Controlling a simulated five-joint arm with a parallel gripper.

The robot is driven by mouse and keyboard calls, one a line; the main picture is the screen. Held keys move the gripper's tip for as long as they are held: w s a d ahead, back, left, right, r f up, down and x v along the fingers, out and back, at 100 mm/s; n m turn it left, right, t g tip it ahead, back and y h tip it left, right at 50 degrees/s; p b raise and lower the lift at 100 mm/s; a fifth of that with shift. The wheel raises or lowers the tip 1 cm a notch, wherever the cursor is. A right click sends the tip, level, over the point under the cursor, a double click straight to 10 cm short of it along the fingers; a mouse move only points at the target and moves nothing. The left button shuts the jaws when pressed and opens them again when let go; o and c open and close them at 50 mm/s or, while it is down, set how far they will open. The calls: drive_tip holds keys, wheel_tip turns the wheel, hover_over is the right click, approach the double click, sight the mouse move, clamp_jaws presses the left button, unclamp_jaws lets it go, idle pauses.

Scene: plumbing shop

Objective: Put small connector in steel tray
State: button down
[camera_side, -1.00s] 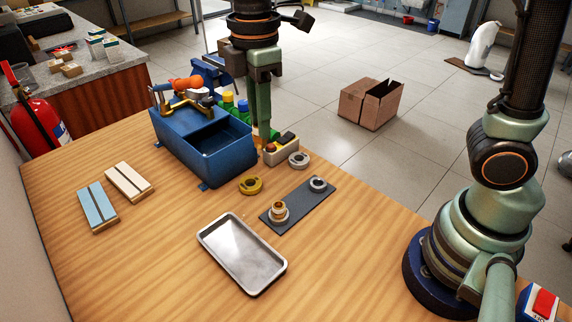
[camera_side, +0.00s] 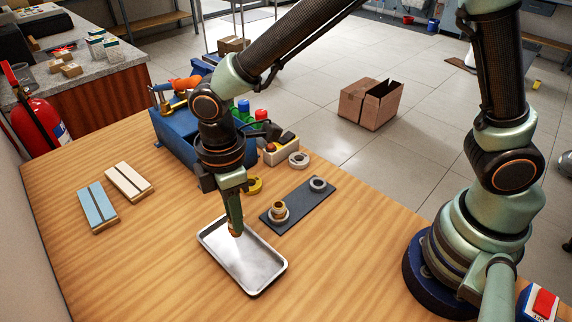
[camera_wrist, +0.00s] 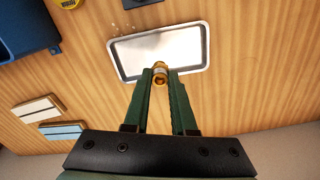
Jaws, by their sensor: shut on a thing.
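The steel tray (camera_side: 262,272) is a shallow rectangular tray lying on the wooden bench in the side view. It also shows beyond my fingertips in the wrist view (camera_wrist: 195,62). My gripper (camera_side: 235,231) points down over the upper part of the tray. It is shut on the small connector (camera_wrist: 160,73), a small brass-coloured round piece between the fingertips in the wrist view. In the side view only a bit of the connector (camera_side: 236,234) shows below the fingers. I cannot tell exactly how high it is above the tray floor.
A dark mat (camera_side: 306,205) with a brass-and-grey fitting and a grey ring lies right of the tray. A blue bin (camera_side: 174,135) stands behind my gripper. White (camera_side: 129,181) and blue (camera_side: 97,207) blocks lie at left. The bench's front left is clear.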

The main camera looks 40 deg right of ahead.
drive_tip(key=shift+f, duration=3.4)
drive_tip(key=c, duration=0.7)
unclamp_jaws()
drive_tip(key=shift+f, duration=0.1)
drive_tip(key=shift+c, duration=0.2)
